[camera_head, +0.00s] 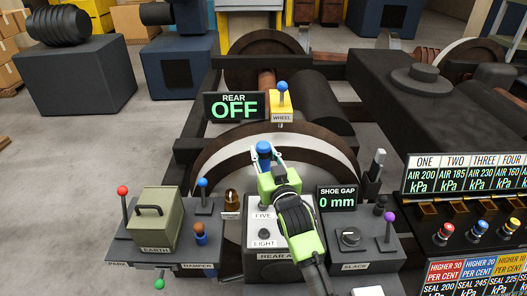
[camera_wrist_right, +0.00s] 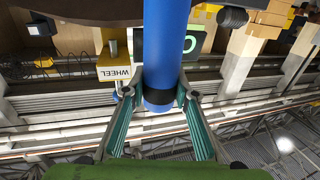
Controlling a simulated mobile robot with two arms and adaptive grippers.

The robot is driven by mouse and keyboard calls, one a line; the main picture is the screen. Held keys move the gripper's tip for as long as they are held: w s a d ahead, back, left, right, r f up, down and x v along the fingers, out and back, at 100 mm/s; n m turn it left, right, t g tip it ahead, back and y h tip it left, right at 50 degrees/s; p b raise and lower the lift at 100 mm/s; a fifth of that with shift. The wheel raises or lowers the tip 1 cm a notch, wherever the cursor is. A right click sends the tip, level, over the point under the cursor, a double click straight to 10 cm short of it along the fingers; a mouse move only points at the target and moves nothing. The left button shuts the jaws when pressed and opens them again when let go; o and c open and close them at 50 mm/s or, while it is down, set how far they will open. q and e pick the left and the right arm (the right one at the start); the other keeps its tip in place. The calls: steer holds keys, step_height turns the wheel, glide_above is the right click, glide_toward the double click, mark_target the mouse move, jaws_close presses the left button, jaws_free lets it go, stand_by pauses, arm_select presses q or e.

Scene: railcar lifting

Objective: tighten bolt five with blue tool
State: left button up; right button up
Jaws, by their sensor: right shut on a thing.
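My right gripper (camera_head: 264,160), green and black, is shut on the blue tool (camera_head: 264,148) above the light grey box marked FIVE (camera_head: 252,240). In the right wrist view, the blue tool (camera_wrist_right: 166,45) is a long cylinder with a dark band near its lower end. It stands between the fingertips (camera_wrist_right: 157,97) of that gripper. Bolt five itself cannot be made out; my gripper and arm cover much of the box top. Whether the tool touches any bolt cannot be told. My left gripper is not in view.
A WHEEL box (camera_head: 283,104) with a blue-knobbed lever stands behind. The REAR display (camera_head: 234,107) reads OFF; the SHOE GAP display (camera_head: 338,198) reads 0 mm. The EARTH box (camera_head: 157,220) is left, the SLACK panel (camera_head: 356,248) right. A gauge board (camera_head: 465,175) stands far right.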

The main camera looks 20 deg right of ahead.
mark_target(263, 170)
steer(key=shift+f+b, duration=0.2)
steer(key=shift+b, duration=0.1)
steer(key=shift+f+b, duration=0.3)
step_height(263, 170, down, 3)
steer(key=b, duration=0.3)
steer(key=shift+r, duration=0.15)
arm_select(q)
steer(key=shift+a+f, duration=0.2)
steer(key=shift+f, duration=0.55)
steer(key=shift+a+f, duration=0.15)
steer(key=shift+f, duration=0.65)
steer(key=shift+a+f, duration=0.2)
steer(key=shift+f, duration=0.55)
arm_select(e)
steer(key=shift+f, duration=0.6)
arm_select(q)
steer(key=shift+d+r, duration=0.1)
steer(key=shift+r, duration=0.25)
arm_select(e)
steer(key=shift+r, duration=0.15)
arm_select(q)
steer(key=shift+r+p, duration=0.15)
steer(key=shift+p, duration=0.2)
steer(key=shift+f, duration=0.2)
arm_select(e)
steer(key=shift+f, duration=0.95)
